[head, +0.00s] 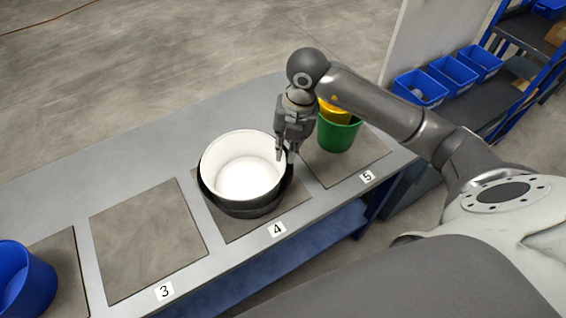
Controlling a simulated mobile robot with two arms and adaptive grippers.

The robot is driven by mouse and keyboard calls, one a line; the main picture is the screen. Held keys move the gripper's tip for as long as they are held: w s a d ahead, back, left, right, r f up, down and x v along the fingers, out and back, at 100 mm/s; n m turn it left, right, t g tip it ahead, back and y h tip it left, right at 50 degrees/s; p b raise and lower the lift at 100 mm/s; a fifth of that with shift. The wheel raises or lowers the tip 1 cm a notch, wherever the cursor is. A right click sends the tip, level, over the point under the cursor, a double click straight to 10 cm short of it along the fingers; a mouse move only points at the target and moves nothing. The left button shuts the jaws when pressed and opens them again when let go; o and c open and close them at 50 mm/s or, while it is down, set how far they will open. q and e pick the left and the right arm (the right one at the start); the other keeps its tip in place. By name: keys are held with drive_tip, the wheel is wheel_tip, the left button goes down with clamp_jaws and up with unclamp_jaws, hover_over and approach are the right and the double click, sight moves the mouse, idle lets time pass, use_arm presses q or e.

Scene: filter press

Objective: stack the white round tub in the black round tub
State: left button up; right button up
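The white round tub (240,170) sits inside the black round tub (262,205) on the mat marked 4. The black tub's wall shows below and to the right of the white one. Whether the white tub rests fully on the black tub's bottom is hidden. My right gripper (285,157) points down at the right side of the white tub's rim. Its two fingers are apart, one at the inner side of the rim and one at the outer side. Whether they touch the rim is too small to tell. My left gripper is out of view.
A green tub (338,135) with a yellow one (333,110) in it stands on mat 5, behind my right gripper. A blue tub (25,285) stands at the far left. Mat 3 (148,238) is empty. Blue bins (452,75) sit on a rack at the upper right.

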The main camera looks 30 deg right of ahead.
drive_tip(key=shift+s+d+r, duration=0.1)
drive_tip(key=shift+d+r, duration=0.05)
drive_tip(key=shift+r, duration=0.75)
drive_tip(key=shift+s+d+r, duration=0.1)
drive_tip(key=shift+r, duration=0.8)
